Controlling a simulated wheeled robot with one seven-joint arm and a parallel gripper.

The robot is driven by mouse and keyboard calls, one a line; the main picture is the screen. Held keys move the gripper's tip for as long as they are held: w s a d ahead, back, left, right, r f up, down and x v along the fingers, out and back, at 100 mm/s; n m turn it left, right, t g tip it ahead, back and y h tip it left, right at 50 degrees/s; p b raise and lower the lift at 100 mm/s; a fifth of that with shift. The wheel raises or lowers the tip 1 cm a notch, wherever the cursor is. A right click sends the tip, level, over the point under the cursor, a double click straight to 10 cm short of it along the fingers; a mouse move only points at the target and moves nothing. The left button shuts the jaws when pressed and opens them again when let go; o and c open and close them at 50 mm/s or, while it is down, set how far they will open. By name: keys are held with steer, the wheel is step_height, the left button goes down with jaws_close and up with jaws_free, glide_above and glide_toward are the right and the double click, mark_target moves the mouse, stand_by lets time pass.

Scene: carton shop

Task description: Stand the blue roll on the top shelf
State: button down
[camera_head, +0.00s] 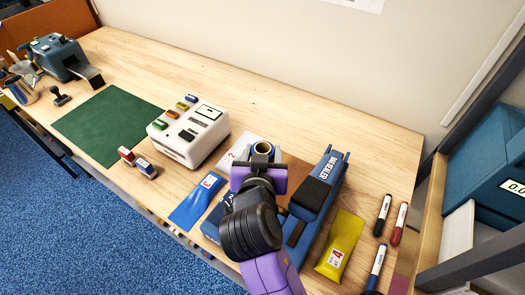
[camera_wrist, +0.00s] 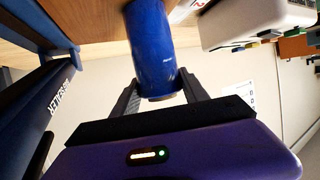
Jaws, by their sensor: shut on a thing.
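The blue roll (camera_wrist: 152,45) is between the two fingers of my gripper (camera_wrist: 160,92) in the wrist view, and the gripper is shut on it. In the head view my gripper (camera_head: 260,165) is over the front part of the bench, left of the blue bag sealer. There the open end ring of the roll (camera_head: 262,147) shows just beyond the fingers, facing up. A rack with a wooden board (camera_head: 432,212) stands at the right; I cannot tell whether this is the top shelf.
The bag sealer (camera_head: 318,184) is close on the right, with a yellow packet (camera_head: 340,246) and several markers (camera_head: 383,208) beyond it. A white label machine (camera_head: 190,134) and a blue packet (camera_head: 196,200) are left. A blue box (camera_head: 490,165) is on the rack.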

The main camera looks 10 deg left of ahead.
steer(key=shift+f, duration=0.15)
steer(key=c, duration=0.6)
jaws_free()
